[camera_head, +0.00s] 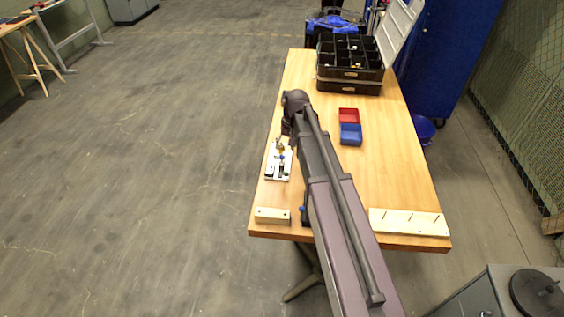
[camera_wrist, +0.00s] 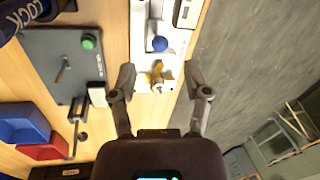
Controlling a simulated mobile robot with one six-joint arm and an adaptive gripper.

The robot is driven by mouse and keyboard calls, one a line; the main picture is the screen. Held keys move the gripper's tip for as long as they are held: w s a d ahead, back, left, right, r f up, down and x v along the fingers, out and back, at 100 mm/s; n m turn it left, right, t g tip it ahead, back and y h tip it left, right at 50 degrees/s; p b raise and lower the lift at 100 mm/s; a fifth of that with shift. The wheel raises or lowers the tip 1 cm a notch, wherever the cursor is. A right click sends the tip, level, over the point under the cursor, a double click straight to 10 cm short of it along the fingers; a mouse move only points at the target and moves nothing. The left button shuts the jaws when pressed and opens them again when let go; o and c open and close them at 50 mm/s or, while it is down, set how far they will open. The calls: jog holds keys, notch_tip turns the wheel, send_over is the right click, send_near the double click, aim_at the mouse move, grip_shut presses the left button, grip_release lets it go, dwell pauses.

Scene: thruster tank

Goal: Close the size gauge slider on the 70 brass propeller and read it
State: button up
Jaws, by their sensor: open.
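In the wrist view a brass propeller (camera_wrist: 157,77) sits on a white board (camera_wrist: 141,35). A round blue knob (camera_wrist: 159,43) is just above the propeller in that picture. A pale part with a dark window (camera_wrist: 186,14) is at the board's top right; I cannot tell whether it is the readout. My gripper (camera_wrist: 158,70) is open, with one finger on each side of the propeller and clear gaps between. I cannot tell its height above the board. In the head view the white board (camera_head: 284,174) is at the table's left edge, and my arm hides most of the gripper.
A grey plate (camera_wrist: 45,70) with a green knob (camera_wrist: 89,42) lies beside the board. A red bin (camera_head: 348,115) and blue bin (camera_head: 350,134) stand right of my arm. A black compartment case (camera_head: 350,87) is at the back. Wooden blocks (camera_head: 272,215) (camera_head: 409,222) lie along the front edge.

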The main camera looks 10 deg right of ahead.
aim_at(282, 156)
jog(key=shift+a+f+b, duration=0.2)
jog(key=shift+f+b, duration=0.7)
jog(key=shift+f, duration=0.1)
jog(key=shift+a+f+b, duration=0.15)
jog(key=shift+f+b, duration=0.75)
jog(key=shift+f, duration=0.1)
jog(key=shift+a+f+b, duration=0.2)
jog(key=shift+f+b, duration=0.7)
jog(key=shift+f, duration=0.1)
jog(key=shift+w, duration=0.1)
grip_shut()
